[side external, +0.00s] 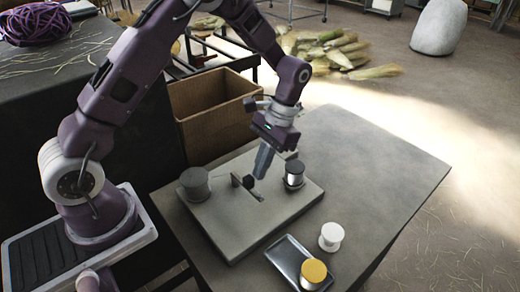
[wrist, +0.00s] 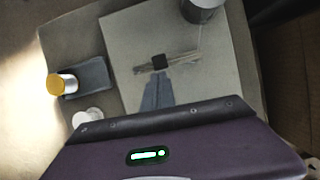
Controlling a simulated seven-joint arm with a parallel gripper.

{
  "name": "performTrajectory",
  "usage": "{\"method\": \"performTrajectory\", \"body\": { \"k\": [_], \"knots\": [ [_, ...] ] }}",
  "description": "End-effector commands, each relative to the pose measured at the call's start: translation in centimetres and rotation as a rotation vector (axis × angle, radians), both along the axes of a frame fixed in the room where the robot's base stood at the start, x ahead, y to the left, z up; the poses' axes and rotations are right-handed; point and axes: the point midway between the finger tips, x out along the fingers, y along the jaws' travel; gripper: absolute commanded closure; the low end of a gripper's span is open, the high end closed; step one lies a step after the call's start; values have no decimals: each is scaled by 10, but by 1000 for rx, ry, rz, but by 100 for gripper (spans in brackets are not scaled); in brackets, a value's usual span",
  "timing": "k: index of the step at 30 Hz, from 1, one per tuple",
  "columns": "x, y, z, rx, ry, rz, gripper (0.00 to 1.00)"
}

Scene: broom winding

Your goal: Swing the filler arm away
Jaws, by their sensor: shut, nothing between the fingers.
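A thin arm with a small black knob (side external: 248,181), which looks like the filler arm, lies low over a flat grey plate (side external: 235,231). In the wrist view the black knob (wrist: 158,61) sits on thin pale rods crossing the plate. My gripper (side external: 259,176) points down beside the knob, its fingers together and empty. In the wrist view the fingertips (wrist: 158,76) are just below the knob; I cannot tell whether they touch it.
A yellow-topped spool (side external: 313,271) stands on a dark tray (side external: 288,254) at the table's front. A white spool (side external: 331,236) stands beside the tray. A cardboard box (side external: 212,113) is behind the plate. The table's right side (side external: 385,170) is clear.

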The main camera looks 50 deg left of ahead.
Motion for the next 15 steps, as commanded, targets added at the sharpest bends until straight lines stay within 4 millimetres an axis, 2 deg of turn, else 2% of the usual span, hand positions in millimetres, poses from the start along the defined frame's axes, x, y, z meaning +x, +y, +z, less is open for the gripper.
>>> {"method": "performTrajectory", "body": {
  "k": [11,15],
  "knots": [
    [-2,0,0,0,10,-1,100],
    [14,0,-1,0,7,-1,100]
  ]
}}
